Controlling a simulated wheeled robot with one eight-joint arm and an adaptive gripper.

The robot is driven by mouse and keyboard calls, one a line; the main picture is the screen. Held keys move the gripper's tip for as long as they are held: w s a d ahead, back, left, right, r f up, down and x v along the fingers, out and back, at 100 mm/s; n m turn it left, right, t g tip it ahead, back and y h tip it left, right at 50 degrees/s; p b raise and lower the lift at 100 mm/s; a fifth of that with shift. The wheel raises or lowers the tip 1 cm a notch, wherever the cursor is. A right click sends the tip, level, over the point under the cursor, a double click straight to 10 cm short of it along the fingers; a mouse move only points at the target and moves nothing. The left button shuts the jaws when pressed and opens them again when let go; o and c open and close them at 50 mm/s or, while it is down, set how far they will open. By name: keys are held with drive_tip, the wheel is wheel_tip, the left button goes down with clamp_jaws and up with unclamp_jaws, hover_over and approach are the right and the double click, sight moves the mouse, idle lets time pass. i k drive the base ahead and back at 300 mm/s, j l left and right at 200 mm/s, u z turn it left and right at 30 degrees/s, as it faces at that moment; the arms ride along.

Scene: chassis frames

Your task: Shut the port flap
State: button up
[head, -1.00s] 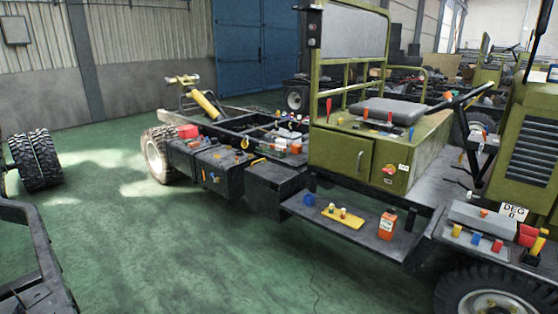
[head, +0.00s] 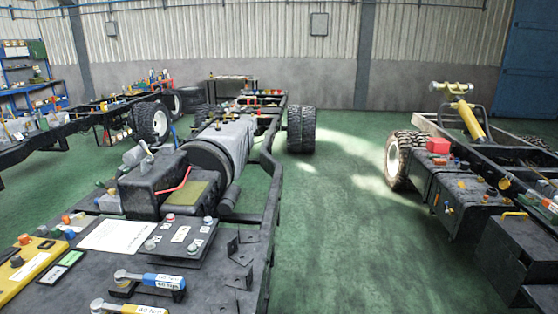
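I cannot pick out a port flap for certain in the head view. A dark chassis frame (head: 262,215) fills the near left and middle. It carries a grey engine-like block (head: 222,140) and a black box with a red cable (head: 150,185). None of these is clearly a flap. My gripper is not in view.
A second chassis (head: 470,185) with a yellow cylinder (head: 466,120) stands at the right. Green floor (head: 345,230) lies open between the two chassis. Another frame (head: 60,130) and a blue shelf (head: 28,75) stand at the back left.

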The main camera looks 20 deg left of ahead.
sight(146, 165)
drive_tip(key=i+j+u, duration=0.1)
drive_tip(key=i+u, duration=0.15)
drive_tip(key=u, duration=0.2)
drive_tip(key=i+u, duration=0.25)
drive_tip(key=u, duration=0.2)
drive_tip(key=i+u, duration=0.25)
drive_tip(key=u, duration=0.2)
drive_tip(key=i+l+u, duration=0.2)
drive_tip(key=u, duration=0.25)
drive_tip(key=i+l, duration=0.2)
drive_tip(key=l, duration=0.15)
drive_tip(key=i+l+u, duration=0.1)
drive_tip(key=l, duration=0.25)
drive_tip(key=i+l, duration=0.25)
drive_tip(key=i+l+u, duration=0.15)
drive_tip(key=l, duration=0.35)
drive_tip(key=i+l, duration=0.2)
drive_tip(key=l, duration=0.15)
drive_tip(key=i+l+u, duration=0.1)
drive_tip(key=l, duration=0.3)
drive_tip(key=i+l, duration=0.2)
drive_tip(key=l, duration=0.2)
